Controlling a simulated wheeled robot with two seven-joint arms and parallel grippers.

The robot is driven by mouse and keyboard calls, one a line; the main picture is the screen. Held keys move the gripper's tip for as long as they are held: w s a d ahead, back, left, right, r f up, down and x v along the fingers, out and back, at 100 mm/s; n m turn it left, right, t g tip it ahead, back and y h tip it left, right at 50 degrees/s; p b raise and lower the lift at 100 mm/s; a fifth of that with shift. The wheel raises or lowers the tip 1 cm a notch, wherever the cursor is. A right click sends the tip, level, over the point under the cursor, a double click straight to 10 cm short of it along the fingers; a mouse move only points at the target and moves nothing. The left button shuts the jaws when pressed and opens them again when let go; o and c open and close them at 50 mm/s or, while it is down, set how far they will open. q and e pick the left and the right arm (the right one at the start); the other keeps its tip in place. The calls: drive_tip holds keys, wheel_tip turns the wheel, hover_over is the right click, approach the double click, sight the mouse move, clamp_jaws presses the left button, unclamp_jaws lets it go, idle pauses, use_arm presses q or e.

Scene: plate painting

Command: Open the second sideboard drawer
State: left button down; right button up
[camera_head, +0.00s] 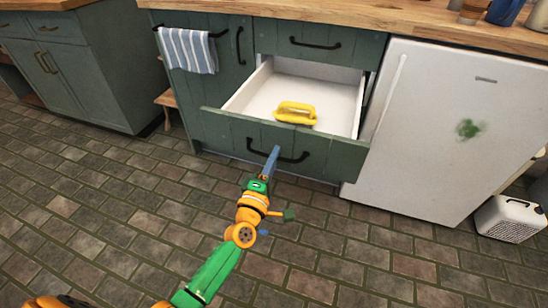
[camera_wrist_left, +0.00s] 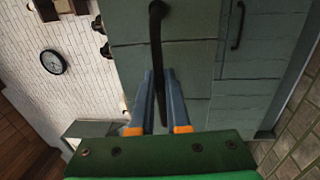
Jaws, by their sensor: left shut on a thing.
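The second sideboard drawer (camera_head: 237,132) stands pulled far out, below a shut top drawer (camera_head: 332,42). Its inside is white, and a yellow object with a handle (camera_head: 296,113) lies in it. A black handle (camera_head: 292,158) runs across its green front. In the left wrist view the two blue-grey fingers (camera_wrist_left: 163,98) lie on either side of the black handle (camera_wrist_left: 156,40). My right gripper is not in view.
A white fridge (camera_head: 425,130) with a green mark stands right of the drawer. A striped towel (camera_head: 188,50) hangs at the left door. A white box (camera_head: 508,218) sits on the floor at the right. The tiled floor (camera_head: 330,245) in front is clear.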

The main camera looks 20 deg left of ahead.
use_arm(q)
drive_tip(key=shift+s, duration=0.15)
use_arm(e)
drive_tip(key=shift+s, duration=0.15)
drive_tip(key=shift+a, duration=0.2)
use_arm(q)
drive_tip(key=c, duration=0.9)
unclamp_jaws()
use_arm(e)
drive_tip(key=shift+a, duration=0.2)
use_arm(q)
drive_tip(key=s, duration=0.7)
drive_tip(key=shift+f+p, duration=0.35)
drive_tip(key=shift+f, duration=0.05)
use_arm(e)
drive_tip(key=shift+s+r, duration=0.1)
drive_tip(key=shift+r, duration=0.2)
use_arm(q)
drive_tip(key=shift+a, duration=0.1)
